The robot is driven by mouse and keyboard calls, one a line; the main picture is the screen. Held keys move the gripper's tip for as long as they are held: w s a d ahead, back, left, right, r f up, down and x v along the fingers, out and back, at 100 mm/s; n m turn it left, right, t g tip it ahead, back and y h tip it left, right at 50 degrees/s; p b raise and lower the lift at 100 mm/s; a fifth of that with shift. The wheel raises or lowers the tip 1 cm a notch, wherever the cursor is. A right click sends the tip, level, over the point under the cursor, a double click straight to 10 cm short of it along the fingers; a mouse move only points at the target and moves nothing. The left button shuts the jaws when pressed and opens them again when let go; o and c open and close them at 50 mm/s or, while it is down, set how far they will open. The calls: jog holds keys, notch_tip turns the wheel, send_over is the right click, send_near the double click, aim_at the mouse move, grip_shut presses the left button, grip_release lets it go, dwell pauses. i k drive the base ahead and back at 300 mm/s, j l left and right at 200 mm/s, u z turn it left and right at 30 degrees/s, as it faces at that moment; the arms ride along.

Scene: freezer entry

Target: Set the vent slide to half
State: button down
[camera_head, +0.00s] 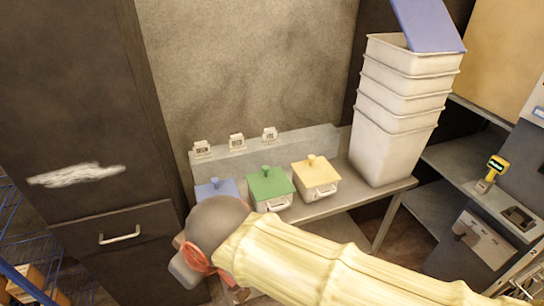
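No part is clearly recognisable as the vent slide. A pale panel (484,240) with a dark knob-like piece (466,233) stands at the lower right, but I cannot tell if it is the slide or where it is set. My arm, in a pale yellow sleeve, reaches in from the lower right. My gripper (185,274) is at its far end, left of the bench front and mostly hidden behind the grey wrist and a red band. Its fingers cannot be made out. It is far left of the pale panel.
Blue (216,188), green (268,184) and yellow (316,177) lidded boxes stand on a bench (372,202). Stacked white bins (398,140) stand at its right end. A dark cabinet (85,120) is at left. A yellow handheld device (492,172) sits on the right-hand counter.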

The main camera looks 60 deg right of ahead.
aim_at(464, 232)
jog(key=z, duration=3.7)
jog(key=i+z, duration=0.45)
jog(key=i, duration=0.3)
